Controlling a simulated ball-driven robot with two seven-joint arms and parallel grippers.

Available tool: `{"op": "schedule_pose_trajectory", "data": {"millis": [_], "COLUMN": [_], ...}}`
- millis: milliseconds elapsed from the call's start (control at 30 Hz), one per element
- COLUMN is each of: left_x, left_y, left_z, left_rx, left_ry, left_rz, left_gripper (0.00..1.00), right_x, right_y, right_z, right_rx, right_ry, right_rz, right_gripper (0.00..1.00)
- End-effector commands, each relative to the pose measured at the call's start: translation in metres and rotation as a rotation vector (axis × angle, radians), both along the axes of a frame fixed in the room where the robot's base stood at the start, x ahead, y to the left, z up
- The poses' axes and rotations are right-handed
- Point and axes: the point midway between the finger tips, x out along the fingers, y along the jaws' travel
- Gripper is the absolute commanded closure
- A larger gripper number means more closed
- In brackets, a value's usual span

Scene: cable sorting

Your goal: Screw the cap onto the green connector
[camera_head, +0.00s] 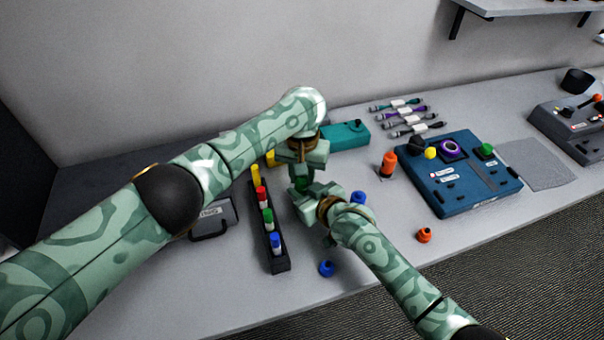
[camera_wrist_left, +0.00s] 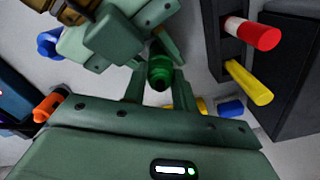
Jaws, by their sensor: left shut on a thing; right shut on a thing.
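A small green piece (camera_head: 301,184) is between my two grippers in the head view, mostly covered by their fingers. In the left wrist view the green piece (camera_wrist_left: 160,72) shows as a ribbed cylinder with a rounded end. My left gripper (camera_head: 303,168) comes down from above and is shut on the green piece. My right gripper (camera_head: 313,188) meets it from below right and is shut on its lower part, mostly hidden. The cap and the green connector cannot be told apart here, and the joint between them is hidden.
A black rack (camera_head: 279,262) with several coloured cylinders stands to the left of the grippers. Blue pieces (camera_head: 327,268) and an orange piece (camera_head: 424,236) lie loose nearby. A blue panel box (camera_head: 445,195) stands at right. A teal box (camera_head: 347,136) is behind. The front table area is mostly clear.

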Motion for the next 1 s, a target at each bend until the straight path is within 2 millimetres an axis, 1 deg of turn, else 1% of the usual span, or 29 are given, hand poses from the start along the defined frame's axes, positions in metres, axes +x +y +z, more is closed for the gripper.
{"op": "schedule_pose_trajectory", "data": {"millis": [33, 100, 167, 200, 267, 300, 367, 500, 600, 700, 733, 867, 900, 967, 1000], "left_x": [-0.0006, -0.0005, -0.0004, -0.0004, -0.0003, -0.0003, -0.0001, 0.0001, 0.0003, 0.0003, 0.0003, 0.0006, 0.0006, 0.0006, 0.0005], "left_y": [-0.0006, -0.0007, -0.0006, -0.0007, -0.0006, -0.0005, -0.0002, 0.0, -0.0002, 0.0, 0.0001, 0.0002, 0.0002, 0.0002, 0.0002], "left_z": [-0.0006, -0.0007, -0.0006, -0.0006, -0.0008, -0.0011, -0.0011, -0.001, -0.001, -0.0011, -0.0011, -0.001, -0.0009, -0.0009, -0.001], "left_rx": [-0.002, -0.003, -0.002, -0.003, -0.003, -0.003, -0.003, -0.002, -0.002, -0.001, -0.001, 0.0, 0.0, -0.001, -0.001], "left_ry": [0.002, 0.001, 0.001, 0.001, 0.001, 0.001, 0.001, 0.001, 0.001, 0.0, 0.001, 0.001, 0.001, 0.0, 0.0], "left_rz": [-0.145, -0.37, -0.563, -0.692, -0.885, -1.014, -1.207, -1.657, -1.939, -2.146, -2.173, -2.163, -2.163, -2.162, -2.162], "left_gripper": [1.0, 1.0, 1.0, 1.0, 1.0, 1.0, 1.0, 1.0, 1.0, 1.0, 1.0, 1.0, 0.64, 0.47, 0.47], "right_x": [-0.0004, -0.0005, -0.0005, -0.0005, -0.0005, -0.0005, -0.0005, -0.0006, -0.0006, -0.0006, -0.0006, -0.0007, -0.0007, -0.0007, -0.0007], "right_y": [0.0002, 0.0002, 0.0003, 0.0003, 0.0003, 0.0002, 0.0003, 0.0003, 0.0003, 0.0004, 0.0004, 0.0005, 0.0005, 0.0005, 0.0005], "right_z": [-0.0006, -0.0007, -0.0006, -0.0006, -0.0006, -0.0007, -0.0006, -0.0006, -0.0007, -0.0007, -0.0007, -0.0007, -0.0007, -0.0007, -0.0007], "right_rx": [0.0, 0.0, 0.0, 0.0, 0.0, 0.0, 0.0, 0.0, 0.0, 0.0, 0.0, -0.001, 0.0, 0.0, -0.001], "right_ry": [0.001, 0.001, 0.001, 0.001, 0.001, 0.001, 0.001, 0.001, 0.001, 0.001, 0.001, 0.002, 0.001, 0.001, 0.002], "right_rz": [0.001, 0.001, 0.001, 0.001, 0.001, 0.001, 0.001, 0.001, 0.001, 0.001, 0.001, 0.001, 0.001, 0.001, 0.001], "right_gripper": [1.0, 1.0, 1.0, 1.0, 1.0, 1.0, 1.0, 1.0, 1.0, 1.0, 1.0, 1.0, 1.0, 1.0, 1.0]}}
